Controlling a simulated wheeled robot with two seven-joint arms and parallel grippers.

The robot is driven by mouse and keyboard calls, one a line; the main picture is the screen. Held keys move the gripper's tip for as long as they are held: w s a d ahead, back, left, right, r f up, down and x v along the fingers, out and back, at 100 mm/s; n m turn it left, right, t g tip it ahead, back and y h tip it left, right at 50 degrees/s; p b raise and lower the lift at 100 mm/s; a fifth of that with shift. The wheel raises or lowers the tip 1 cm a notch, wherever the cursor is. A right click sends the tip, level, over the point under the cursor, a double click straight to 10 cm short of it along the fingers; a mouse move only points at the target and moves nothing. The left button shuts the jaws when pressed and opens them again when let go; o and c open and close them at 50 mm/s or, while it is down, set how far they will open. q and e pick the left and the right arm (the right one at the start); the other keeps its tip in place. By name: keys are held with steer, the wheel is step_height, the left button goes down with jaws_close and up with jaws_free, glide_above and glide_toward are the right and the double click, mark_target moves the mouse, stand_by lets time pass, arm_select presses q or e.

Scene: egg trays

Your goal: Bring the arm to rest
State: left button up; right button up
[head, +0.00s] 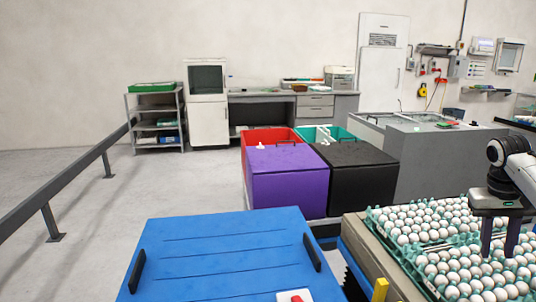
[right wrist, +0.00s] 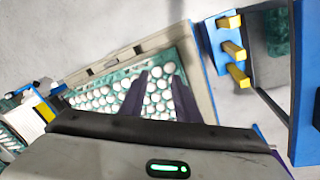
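My right gripper (head: 499,250) hangs over the green egg trays at the right of the head view. Its two dark fingers point down and stand apart with nothing between them. In the right wrist view the fingers (right wrist: 158,92) are also apart, with white eggs seen beyond them. The near egg tray (head: 430,284) and the far egg tray (head: 374,215) are full of white eggs and lie on a beige surface (head: 352,235). Whether the fingertips touch any egg cannot be told. My left gripper is out of view.
A blue lid or box top (head: 225,228) lies in front, with a small red and white item (head: 293,296) at its edge. Purple (head: 288,175) and black (head: 357,177) boxes stand behind it. A grey rail (head: 70,192) runs along the left. The floor between is clear.

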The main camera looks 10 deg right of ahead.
steer(key=s+d+r, duration=0.1)
steer(key=s+d, duration=0.1)
steer(key=d, duration=0.1)
step_height(320, 180, down, 18)
steer(key=n+t+h, duration=0.3)
steer(key=n+h, duration=0.1)
steer(key=n, duration=0.1)
steer(key=s+a+f+n+t+y, duration=0.1)
steer(key=s+a+f+n+t, duration=0.35)
steer(key=a+f+n, duration=0.45)
steer(key=s+a+f+n+y, duration=0.1)
steer(key=s+a+f+y, duration=0.2)
steer(key=s+a, duration=0.5)
steer(key=s+a+f+n+y, duration=0.25)
steer(key=s+a, duration=0.25)
steer(key=a, duration=0.5)
steer(key=s+a+f+m+t+y, duration=0.1)
steer(key=a+m, duration=0.8)
steer(key=a, duration=1.1)
steer(key=shift+s+a+f+t+y, duration=0.2)
steer(key=shift+a+f+t+y, duration=0.1)
steer(key=shift+f+t+y, duration=0.25)
steer(key=shift+d, duration=0.1)
